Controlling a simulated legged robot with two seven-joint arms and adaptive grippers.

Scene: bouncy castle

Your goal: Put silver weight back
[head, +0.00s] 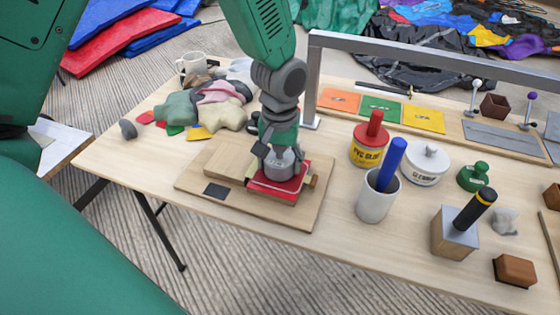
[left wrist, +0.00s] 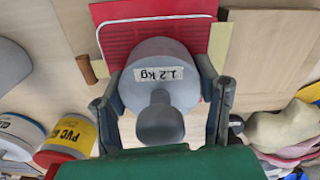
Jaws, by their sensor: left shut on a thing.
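The silver weight (head: 281,161) is a grey rounded body with a knob; in the left wrist view the weight (left wrist: 160,60) carries a "1.2 kg" label. My left gripper (head: 280,168) has its fingers on both sides of it and is shut on it. The weight is upright over a red pad (head: 284,187) that lies on a wooden board (head: 310,205). I cannot tell whether its base touches the pad, which also shows in the left wrist view (left wrist: 125,38). My right gripper is not in view.
Right of the board stand a PVC glue can (head: 369,150), a white cup with a blue rod (head: 378,200), a white tin (head: 427,168) and a metal block with a black handle (head: 455,235). Folded cloth patches (head: 220,110) lie at the left back. A grey frame (head: 430,55) spans the back.

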